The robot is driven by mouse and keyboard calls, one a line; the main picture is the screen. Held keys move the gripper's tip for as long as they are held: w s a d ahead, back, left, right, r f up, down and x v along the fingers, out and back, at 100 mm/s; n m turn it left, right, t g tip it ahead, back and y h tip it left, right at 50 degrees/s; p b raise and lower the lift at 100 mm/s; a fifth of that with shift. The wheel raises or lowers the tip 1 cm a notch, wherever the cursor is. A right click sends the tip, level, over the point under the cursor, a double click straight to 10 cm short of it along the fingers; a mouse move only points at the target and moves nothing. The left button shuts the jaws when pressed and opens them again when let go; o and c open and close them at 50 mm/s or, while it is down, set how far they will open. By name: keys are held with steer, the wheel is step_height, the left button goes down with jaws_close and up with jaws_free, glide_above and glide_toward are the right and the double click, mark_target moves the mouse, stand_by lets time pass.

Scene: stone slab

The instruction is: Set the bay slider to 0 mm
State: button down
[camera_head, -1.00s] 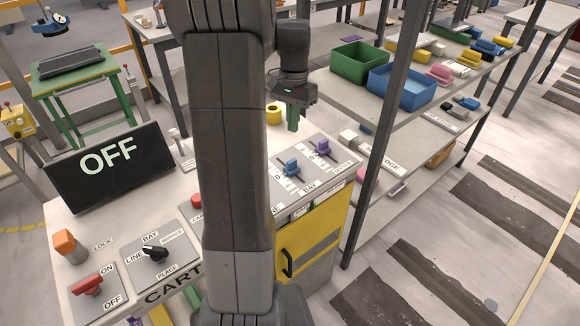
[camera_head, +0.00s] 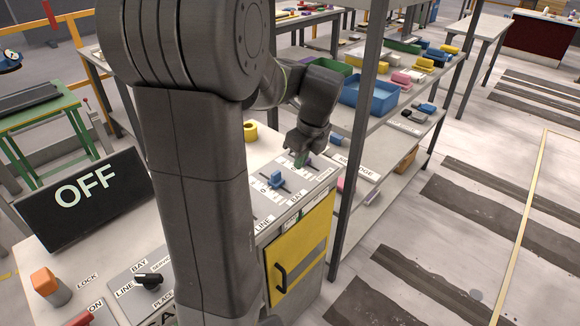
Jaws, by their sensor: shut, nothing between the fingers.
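The slider panel (camera_head: 284,192) lies on the white bench top, right of my arm. The blue slider knob (camera_head: 276,180) stands on the track whose near end is by the BAY label (camera_head: 295,198). It sits around mid-track; its exact reading is too small to tell. A purple knob (camera_head: 309,163) is on the track to its right, partly hidden by my gripper. The fingers are apart from the blue knob.
A black display (camera_head: 84,198) reads OFF at the left. An orange LOCK knob (camera_head: 48,285) and a black selector (camera_head: 150,280) stand in front. A dark shelf post (camera_head: 358,130) rises close right of my gripper.

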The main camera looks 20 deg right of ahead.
mark_target(278, 176)
steer(key=x, duration=0.9)
steer(key=w, duration=0.1)
steer(key=w+a, duration=0.1)
steer(key=w, duration=0.1)
steer(key=shift+a+p, duration=0.15)
steer(key=shift+p, duration=0.2)
steer(key=shift+w+a, duration=0.15)
steer(key=shift+w, duration=0.2)
steer(key=shift+w+a+p, duration=0.3)
steer(key=shift+w+p, duration=0.25)
steer(key=shift+w, duration=0.2)
steer(key=shift+s+d, duration=0.1)
